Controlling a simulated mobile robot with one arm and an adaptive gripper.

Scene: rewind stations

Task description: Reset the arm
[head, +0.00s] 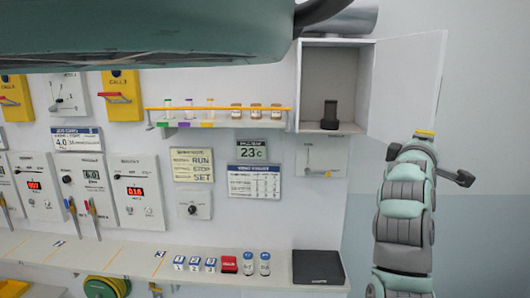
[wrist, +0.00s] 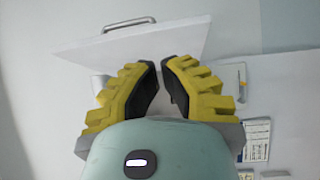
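My arm (head: 405,215) rises at the right of the head view, in front of the blue and white wall. Its gripper end shows only as a small yellow part (head: 425,132) at the top, just below the open cabinet door. In the wrist view my gripper (wrist: 160,66) has two yellow stepped fingers with black pads. The pads stand apart with a gap between them, and I see nothing held. A white panel with a grey handle (wrist: 128,24) lies beyond the fingertips.
The white cabinet (head: 350,60) stands open, its door (head: 405,90) swung right; a dark upright object (head: 329,115) is inside. A rail shelf (head: 220,115) holds vials and jars. The counter (head: 110,255) carries small blocks, two jars and a black pad (head: 318,267). Control panels line the left wall.

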